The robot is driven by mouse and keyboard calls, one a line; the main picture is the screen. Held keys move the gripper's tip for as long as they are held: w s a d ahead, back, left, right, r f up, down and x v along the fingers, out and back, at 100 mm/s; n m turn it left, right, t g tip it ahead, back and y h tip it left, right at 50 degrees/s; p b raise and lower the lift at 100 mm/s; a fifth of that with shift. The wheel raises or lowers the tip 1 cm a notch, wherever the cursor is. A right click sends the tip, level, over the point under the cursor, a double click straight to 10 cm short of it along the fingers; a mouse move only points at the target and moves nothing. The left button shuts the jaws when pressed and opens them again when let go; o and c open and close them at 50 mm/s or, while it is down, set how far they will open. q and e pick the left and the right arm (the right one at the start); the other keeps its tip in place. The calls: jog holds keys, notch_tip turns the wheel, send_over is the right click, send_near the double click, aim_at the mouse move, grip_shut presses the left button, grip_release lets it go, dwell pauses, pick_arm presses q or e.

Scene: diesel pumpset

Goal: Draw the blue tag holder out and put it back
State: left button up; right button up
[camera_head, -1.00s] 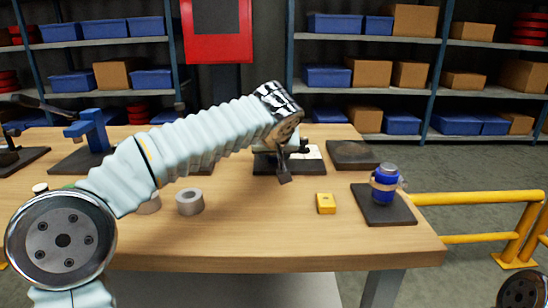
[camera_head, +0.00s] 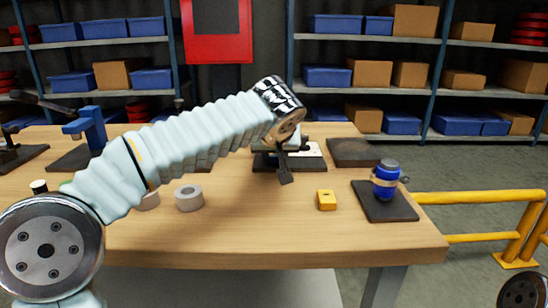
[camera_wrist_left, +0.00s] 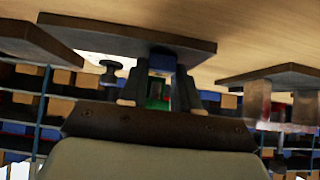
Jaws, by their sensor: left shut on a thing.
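My left gripper (camera_head: 284,172) is over the dark plate with a white top (camera_head: 312,160), near the middle back of the table. My own wrist hides most of it in the head view. In the left wrist view, which looks upside down, the two dark fingers of my left gripper (camera_wrist_left: 160,85) are closed around a small blue piece, seemingly the blue tag holder (camera_wrist_left: 162,63), with green behind it. A dark plate (camera_wrist_left: 110,36) lies close by it. I cannot tell whether the holder is clear of its seat. My right gripper is not in view.
A blue jar (camera_head: 386,176) stands on a dark mat (camera_head: 384,210) at the right. A yellow block (camera_head: 326,200) and a grey ring (camera_head: 189,198) lie in front. A blue stand (camera_head: 95,128) is at the left. The front middle of the table is clear.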

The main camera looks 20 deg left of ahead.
pick_arm(q)
jog(key=shift+s+d+b, duration=0.2)
jog(key=shift+s+b, duration=0.2)
jog(key=shift+s, duration=0.4)
jog(key=shift+s+d+b, duration=0.25)
jog(key=shift+s+b, duration=0.1)
jog(key=shift+s, duration=0.4)
jog(key=shift+s+d+b, duration=0.2)
jog(key=shift+s+b, duration=0.2)
jog(key=shift+s, duration=0.4)
jog(key=shift+r+p, duration=2.25)
jog(key=shift+r, duration=0.3)
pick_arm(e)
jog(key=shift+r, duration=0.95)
